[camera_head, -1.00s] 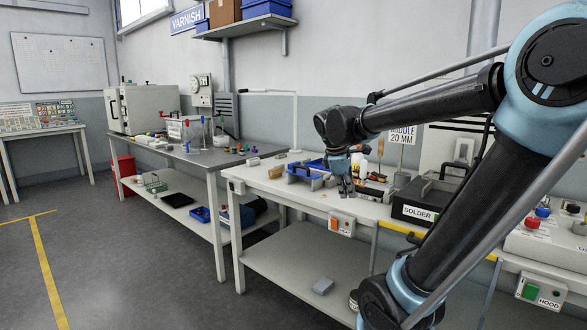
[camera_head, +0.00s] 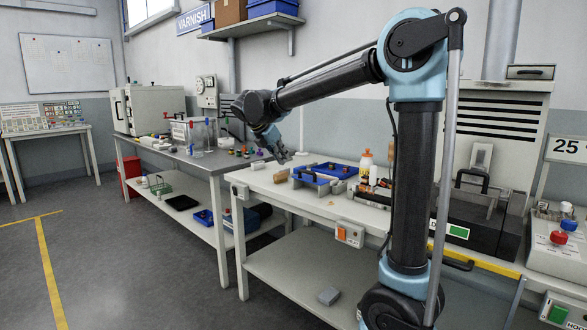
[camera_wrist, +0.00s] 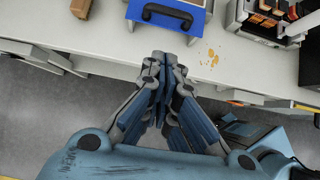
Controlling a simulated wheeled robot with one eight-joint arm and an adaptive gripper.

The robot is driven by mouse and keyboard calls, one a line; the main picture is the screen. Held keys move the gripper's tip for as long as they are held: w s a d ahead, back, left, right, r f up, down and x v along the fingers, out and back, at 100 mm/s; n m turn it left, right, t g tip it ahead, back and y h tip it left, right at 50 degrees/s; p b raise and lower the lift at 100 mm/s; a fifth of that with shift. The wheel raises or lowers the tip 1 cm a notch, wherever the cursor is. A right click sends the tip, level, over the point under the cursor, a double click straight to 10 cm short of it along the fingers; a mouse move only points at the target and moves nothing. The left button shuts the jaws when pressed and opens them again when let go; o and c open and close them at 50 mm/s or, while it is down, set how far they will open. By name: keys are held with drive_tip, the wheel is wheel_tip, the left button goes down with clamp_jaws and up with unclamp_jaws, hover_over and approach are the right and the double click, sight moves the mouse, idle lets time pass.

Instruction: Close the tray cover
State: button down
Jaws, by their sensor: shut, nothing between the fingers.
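A blue tray (camera_head: 338,170) lies on the white workbench. A blue panel with a black handle (camera_head: 310,178) is at its left front; whether this is the tray's cover I cannot tell for sure. The blue panel with its black handle (camera_wrist: 170,18) also shows at the top of the wrist view, beyond my fingertips. My gripper (camera_head: 284,158) is shut and empty, above the left part of the bench, left of the blue panel. In the wrist view my gripper (camera_wrist: 164,58) is over the bench's edge, apart from the panel.
A tan block (camera_head: 281,176) lies left of the blue panel. A dark case with a handle (camera_head: 470,205) is farther right. The bench's front left is clear.

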sight(310, 174)
drive_tip(key=w+d+r+x, duration=0.1)
drive_tip(key=x, duration=1.1)
drive_tip(key=shift+w+d, duration=0.35)
drive_tip(key=shift+w, duration=0.05)
drive_tip(key=shift+w+r, duration=0.1)
